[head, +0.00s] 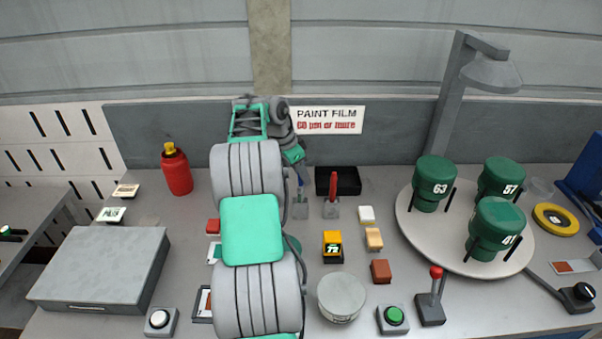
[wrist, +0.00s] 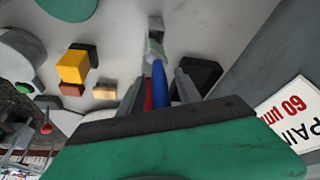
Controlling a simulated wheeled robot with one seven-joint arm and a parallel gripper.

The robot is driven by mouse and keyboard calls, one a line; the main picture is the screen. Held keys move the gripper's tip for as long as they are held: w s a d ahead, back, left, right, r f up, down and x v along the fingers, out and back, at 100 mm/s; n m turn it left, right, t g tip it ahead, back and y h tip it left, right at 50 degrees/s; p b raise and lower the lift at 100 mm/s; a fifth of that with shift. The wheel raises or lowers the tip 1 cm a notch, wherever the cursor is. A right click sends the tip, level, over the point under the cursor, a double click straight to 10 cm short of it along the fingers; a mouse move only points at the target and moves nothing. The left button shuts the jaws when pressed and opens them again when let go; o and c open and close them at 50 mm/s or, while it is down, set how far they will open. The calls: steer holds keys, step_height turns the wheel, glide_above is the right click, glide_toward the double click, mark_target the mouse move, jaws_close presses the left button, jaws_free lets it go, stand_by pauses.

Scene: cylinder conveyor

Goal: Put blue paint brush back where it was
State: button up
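The blue paint brush (wrist: 160,82) shows in the wrist view between the fingers of my gripper (wrist: 159,84). Both fingers stand apart from its handle, with visible gaps. Its lower end reaches a small clear holder (wrist: 154,47). In the head view the blue handle (head: 300,187) rises just below my gripper (head: 298,168), above its holder (head: 300,210). The red paint brush (head: 333,184) stands upright in a similar holder (head: 331,209) to the right. In the wrist view the red handle (wrist: 148,97) is close beside the blue one, partly hidden by a finger.
A black tray (head: 349,182) lies behind the red brush. A yellow device (head: 332,243) and small blocks (head: 374,238) lie in front. A turntable (head: 408,212) with green canisters (head: 433,184) is at right. A red bottle (head: 177,172) and grey case (head: 100,265) are at left.

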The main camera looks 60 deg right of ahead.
steer(key=p+v, duration=0.5)
steer(key=v, duration=0.8)
steer(key=w+a+r+n+t, duration=0.1)
steer(key=w+a+r+n, duration=0.1)
steer(key=w+a+n, duration=0.35)
steer(key=w+a+r+n+t+h, duration=0.1)
steer(key=w+a+r+n+t, duration=0.15)
steer(key=a, duration=0.65)
steer(key=w+a+r+n, duration=0.3)
steer(key=w+a+n, duration=0.1)
steer(key=a, duration=0.4)
steer(key=s+a+f+n+t+y, duration=0.1)
steer(key=a+n, duration=0.3)
steer(key=a, duration=0.6)
steer(key=s+a+f+n+t+y, duration=0.1)
steer(key=s+a+f+n, duration=0.3)
steer(key=a, duration=0.6)
steer(key=s+a+f+n+t+y, duration=0.2)
steer(key=a+n, duration=0.3)
steer(key=a, duration=0.6)
steer(key=shift+s+f+n, duration=0.3)
steer(key=shift+n, duration=0.1)
